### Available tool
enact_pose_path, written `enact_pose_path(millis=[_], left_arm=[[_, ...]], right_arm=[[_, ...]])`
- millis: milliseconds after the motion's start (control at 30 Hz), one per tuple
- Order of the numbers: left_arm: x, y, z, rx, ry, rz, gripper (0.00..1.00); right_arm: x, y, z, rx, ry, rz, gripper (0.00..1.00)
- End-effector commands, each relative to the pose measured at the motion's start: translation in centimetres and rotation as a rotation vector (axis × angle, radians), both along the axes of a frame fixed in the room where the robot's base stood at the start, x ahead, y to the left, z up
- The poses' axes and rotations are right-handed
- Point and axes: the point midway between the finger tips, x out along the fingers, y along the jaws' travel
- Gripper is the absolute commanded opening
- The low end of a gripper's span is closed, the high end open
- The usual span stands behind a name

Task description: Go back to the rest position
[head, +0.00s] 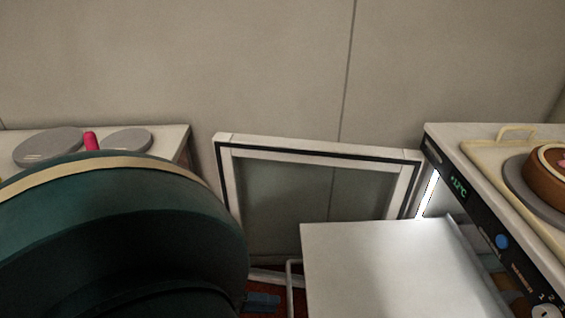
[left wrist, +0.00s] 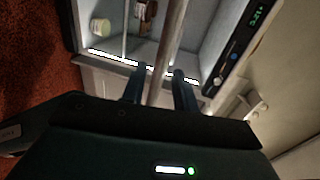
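My left gripper (left wrist: 159,88) shows in the left wrist view with its two dark fingers apart. A brownish bar (left wrist: 172,45) runs between the fingers, with a gap visible beside it; I cannot tell if it touches a finger. Beyond the fingers is the open, lit inside of a cooler cabinet (left wrist: 208,50). My right gripper is in neither view.
The cooler (head: 475,205) stands at the right, with a cake (head: 550,178) on a grey turntable on top. A white-framed glass door (head: 320,152) stands in the middle, behind a pale flat panel (head: 375,265). Grey discs (head: 48,148) lie on a counter at the left.

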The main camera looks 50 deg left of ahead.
Motion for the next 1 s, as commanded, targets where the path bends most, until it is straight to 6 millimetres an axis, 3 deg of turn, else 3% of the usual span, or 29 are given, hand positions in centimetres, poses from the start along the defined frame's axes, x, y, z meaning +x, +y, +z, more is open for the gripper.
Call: enact_pose_path(millis=[200, 1000], left_arm=[[-1.38, 1.01, 0.31, 0.001, 0.002, 0.001, 0.30], [-1.36, 1.01, 0.34, 0.000, 0.000, 0.000, 0.30]], right_arm=[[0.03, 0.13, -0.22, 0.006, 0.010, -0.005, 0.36], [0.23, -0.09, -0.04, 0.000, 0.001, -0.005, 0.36]])
